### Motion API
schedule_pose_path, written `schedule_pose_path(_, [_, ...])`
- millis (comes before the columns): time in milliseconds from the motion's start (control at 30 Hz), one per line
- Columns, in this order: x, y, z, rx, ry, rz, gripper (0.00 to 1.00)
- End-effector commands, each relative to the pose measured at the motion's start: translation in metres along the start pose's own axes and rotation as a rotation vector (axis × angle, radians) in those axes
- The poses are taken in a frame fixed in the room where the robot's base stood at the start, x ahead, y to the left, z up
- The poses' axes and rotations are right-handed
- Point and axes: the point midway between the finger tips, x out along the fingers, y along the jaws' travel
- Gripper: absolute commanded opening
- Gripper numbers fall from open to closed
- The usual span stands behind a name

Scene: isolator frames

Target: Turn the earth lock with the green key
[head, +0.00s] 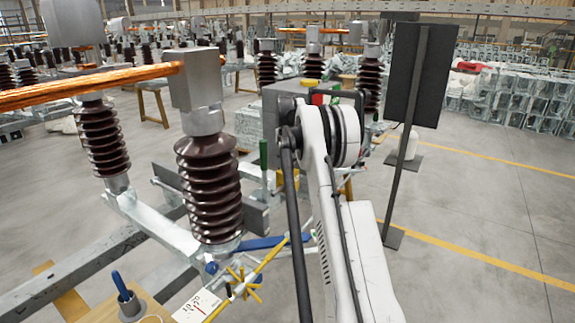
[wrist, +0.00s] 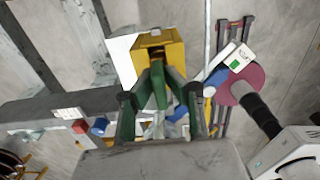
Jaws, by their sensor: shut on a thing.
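In the wrist view, the yellow lock box (wrist: 172,52) is at the top centre, with a dark opening facing me. The green key (wrist: 158,92) stands between the fingers of my gripper (wrist: 159,78), and the jaws are shut on it. Its far end lies at the front of the yellow box. I cannot tell how deep it sits or how it is turned. In the head view, my arm hides the gripper and the key. A bit of yellow (head: 287,180) shows beside the arm, probably the lock box.
A brown ribbed insulator (head: 209,190) stands left of my arm, with a blue lever (head: 260,242) and a yellow cross handle (head: 245,284) below. A blue-handled piece (head: 122,288) stands at lower left. A black panel (head: 418,75) on a stand is at right.

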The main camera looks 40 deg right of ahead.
Motion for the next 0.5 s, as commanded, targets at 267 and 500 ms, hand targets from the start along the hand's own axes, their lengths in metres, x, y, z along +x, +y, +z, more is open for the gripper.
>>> schedule_pose_path(267, [0.0005,0.0000,0.0000,0.086,0.000,0.000,0.00])
schedule_pose_path(500, [0.0003,0.0001,0.0000,0.222,0.000,0.000,0.00])
